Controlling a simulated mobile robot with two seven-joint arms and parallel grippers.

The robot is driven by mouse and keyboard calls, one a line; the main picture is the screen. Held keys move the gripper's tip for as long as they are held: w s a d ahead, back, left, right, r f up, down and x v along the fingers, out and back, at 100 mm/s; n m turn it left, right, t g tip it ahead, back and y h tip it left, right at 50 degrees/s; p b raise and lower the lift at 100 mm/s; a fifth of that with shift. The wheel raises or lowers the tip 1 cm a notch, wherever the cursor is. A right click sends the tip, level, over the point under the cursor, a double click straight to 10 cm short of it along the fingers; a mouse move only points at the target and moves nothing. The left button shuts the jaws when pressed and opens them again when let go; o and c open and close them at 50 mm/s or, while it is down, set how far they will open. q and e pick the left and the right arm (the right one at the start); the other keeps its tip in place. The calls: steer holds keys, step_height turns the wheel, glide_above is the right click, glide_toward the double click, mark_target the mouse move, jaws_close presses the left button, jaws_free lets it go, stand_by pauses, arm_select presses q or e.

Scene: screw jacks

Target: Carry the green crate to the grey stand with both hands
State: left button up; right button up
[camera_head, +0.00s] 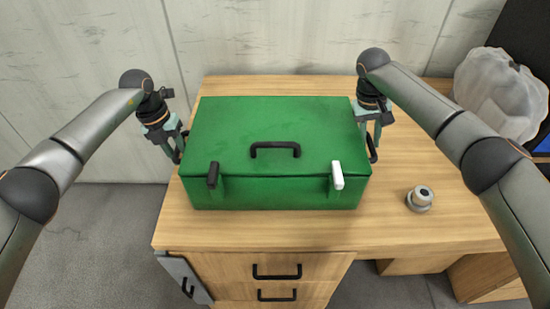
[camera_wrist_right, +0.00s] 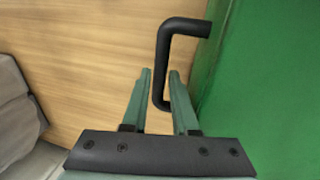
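The green crate (camera_head: 270,135) is closed and sits on the wooden desk, with a black handle (camera_head: 275,149) on its lid, a black latch and a white latch in front. My left gripper (camera_head: 177,150) is at the crate's left side by a dark side handle; its finger gap is too small to judge. My right gripper (camera_head: 373,140) is at the right side. In the right wrist view its open fingers (camera_wrist_right: 160,80) are on either side of the black side handle (camera_wrist_right: 162,65), not closed on it. No grey stand is clearly identifiable.
The wooden desk (camera_head: 430,225) has a small grey and white round object (camera_head: 420,198) to the right of the crate. A whitish translucent bag-like thing (camera_head: 500,92) is at the far right. Drawers with black handles (camera_head: 277,272) are in front. A wall stands close behind.

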arm_select(q)
steer(key=shift+d+f, duration=0.1)
steer(key=shift+f, duration=0.6)
arm_select(e)
steer(key=shift+d+f, duration=0.15)
steer(key=shift+f, duration=0.55)
arm_select(q)
jaws_close()
arm_select(e)
jaws_close()
steer(key=shift+r, duration=0.1)
arm_select(q)
steer(key=shift+w+r, duration=0.15)
steer(key=shift+r, duration=0.05)
arm_select(e)
steer(key=shift+w+r, duration=0.15)
